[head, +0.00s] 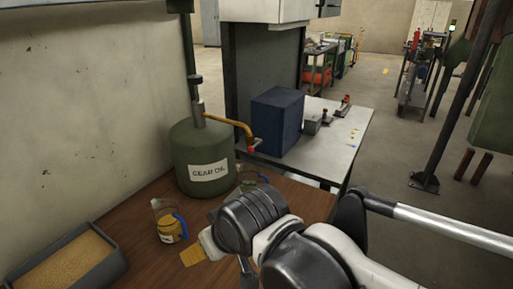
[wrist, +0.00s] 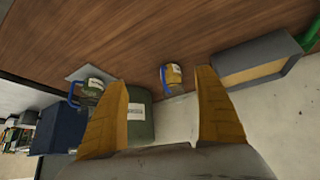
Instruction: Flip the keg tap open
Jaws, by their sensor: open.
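The green keg (head: 202,160), labelled "GEAR OIL", stands upright at the back of the wooden bench, near the wall. Its tap (head: 242,132) is an amber pipe that runs right from the keg's top and bends down to a small red end. I cannot tell the lever's position. My gripper (head: 192,257) is over the bench, in front of the keg and well below and apart from the tap. In the wrist view its two amber fingers (wrist: 162,82) are spread with nothing between them. The keg (wrist: 141,125) shows there behind the left finger; I cannot make out the tap.
A blue-handled jug (head: 170,228) stands left of my gripper. Another jug (head: 249,178) is beneath the tap, partly hidden by my arm; it also shows in the wrist view (wrist: 94,87). A grain-filled tray (head: 108,262) sits front left. A blue box (head: 277,122) stands behind.

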